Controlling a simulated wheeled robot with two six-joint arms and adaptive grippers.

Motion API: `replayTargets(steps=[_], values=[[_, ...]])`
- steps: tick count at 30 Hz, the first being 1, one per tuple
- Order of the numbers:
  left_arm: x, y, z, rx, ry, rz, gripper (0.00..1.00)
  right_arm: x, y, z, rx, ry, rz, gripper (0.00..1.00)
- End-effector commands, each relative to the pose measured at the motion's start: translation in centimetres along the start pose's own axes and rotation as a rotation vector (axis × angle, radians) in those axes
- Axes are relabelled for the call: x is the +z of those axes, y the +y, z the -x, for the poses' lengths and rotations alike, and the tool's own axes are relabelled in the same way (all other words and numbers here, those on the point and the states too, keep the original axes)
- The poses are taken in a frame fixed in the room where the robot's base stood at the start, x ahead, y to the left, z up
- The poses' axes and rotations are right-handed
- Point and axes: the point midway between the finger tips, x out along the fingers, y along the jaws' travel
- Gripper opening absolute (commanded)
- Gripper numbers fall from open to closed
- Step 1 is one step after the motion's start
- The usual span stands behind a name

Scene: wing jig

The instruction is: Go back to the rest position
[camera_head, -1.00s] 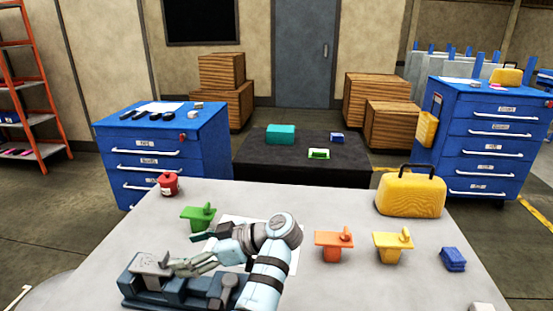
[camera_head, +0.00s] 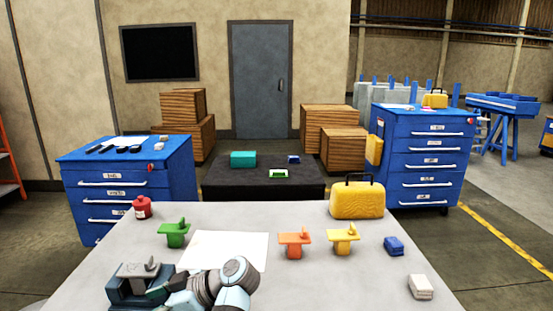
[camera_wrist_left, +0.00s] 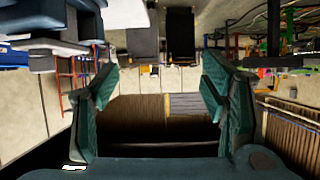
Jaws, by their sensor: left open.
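My right gripper is in neither view.

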Motion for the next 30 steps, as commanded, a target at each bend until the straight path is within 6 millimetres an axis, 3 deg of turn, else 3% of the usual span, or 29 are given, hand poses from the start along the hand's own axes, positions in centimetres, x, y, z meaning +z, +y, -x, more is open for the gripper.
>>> replayTargets(steps=[8, 14, 22, 26, 30], values=[[4.2, -1.7, -3.6, 0.009, -0.113, -0.130, 0.66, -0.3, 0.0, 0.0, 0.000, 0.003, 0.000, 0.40], [9.3, -4.6, -7.5, 0.058, -0.248, -0.297, 0.66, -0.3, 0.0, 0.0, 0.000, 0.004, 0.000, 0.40], [16.9, -11.9, -12.6, 0.283, -0.448, -0.634, 0.66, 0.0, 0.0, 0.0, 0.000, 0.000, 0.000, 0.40], [18.9, -15.9, -13.1, 0.454, -0.500, -0.805, 0.66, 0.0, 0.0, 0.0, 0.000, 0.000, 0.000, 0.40], [20.0, -19.9, -12.1, 0.660, -0.520, -0.983, 0.66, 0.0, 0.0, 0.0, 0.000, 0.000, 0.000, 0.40]])
